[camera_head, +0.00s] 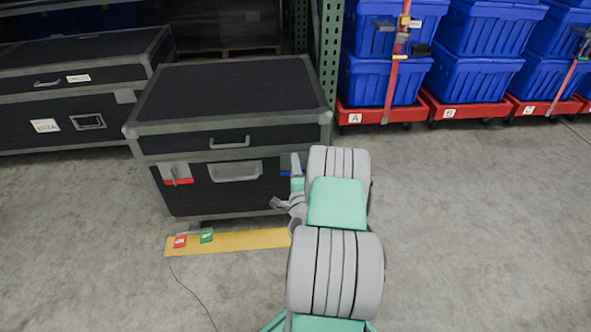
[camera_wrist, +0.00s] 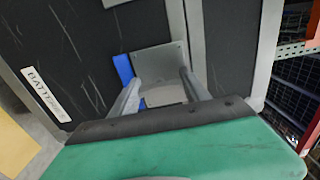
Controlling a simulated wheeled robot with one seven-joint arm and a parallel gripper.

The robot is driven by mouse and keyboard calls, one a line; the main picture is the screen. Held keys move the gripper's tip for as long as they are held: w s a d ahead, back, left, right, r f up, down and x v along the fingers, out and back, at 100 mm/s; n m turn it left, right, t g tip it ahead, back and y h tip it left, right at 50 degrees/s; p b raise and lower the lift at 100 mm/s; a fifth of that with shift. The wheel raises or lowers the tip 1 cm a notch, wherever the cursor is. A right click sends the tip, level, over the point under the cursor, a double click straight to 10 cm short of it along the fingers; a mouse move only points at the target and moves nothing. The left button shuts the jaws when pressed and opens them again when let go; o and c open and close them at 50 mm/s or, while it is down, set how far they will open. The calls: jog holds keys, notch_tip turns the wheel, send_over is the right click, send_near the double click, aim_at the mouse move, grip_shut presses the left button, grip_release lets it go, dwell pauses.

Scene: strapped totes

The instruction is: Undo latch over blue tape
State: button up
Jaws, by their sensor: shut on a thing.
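A black case with grey edges (camera_head: 228,128) stands on the floor in the head view. Its right front latch is mostly hidden behind my arm. In the wrist view the grey latch plate (camera_wrist: 160,62) sits on the black front, with blue tape (camera_wrist: 123,68) along one side of it. A bit of the blue tape shows in the head view (camera_head: 284,173). My gripper (camera_wrist: 160,80) has its two fingers at the latch plate, shut on the latch; the gripped part is hard to make out. A left latch (camera_head: 175,172) has red tape (camera_head: 179,182) below it.
A yellow floor strip (camera_head: 235,243) with red and green tags lies before the case. Another case (camera_head: 60,95) stands left. Blue totes (camera_head: 380,80) on red dollies (camera_head: 385,112) stand behind right, beside a green rack post (camera_head: 328,55). The floor at right is clear.

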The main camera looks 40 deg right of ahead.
jog(key=shift+d, duration=0.1)
dwell(0.3)
jog(key=o, duration=1.4)
jog(key=b+v, duration=0.1)
jog(key=v, duration=0.7)
jog(key=shift+w, duration=0.1)
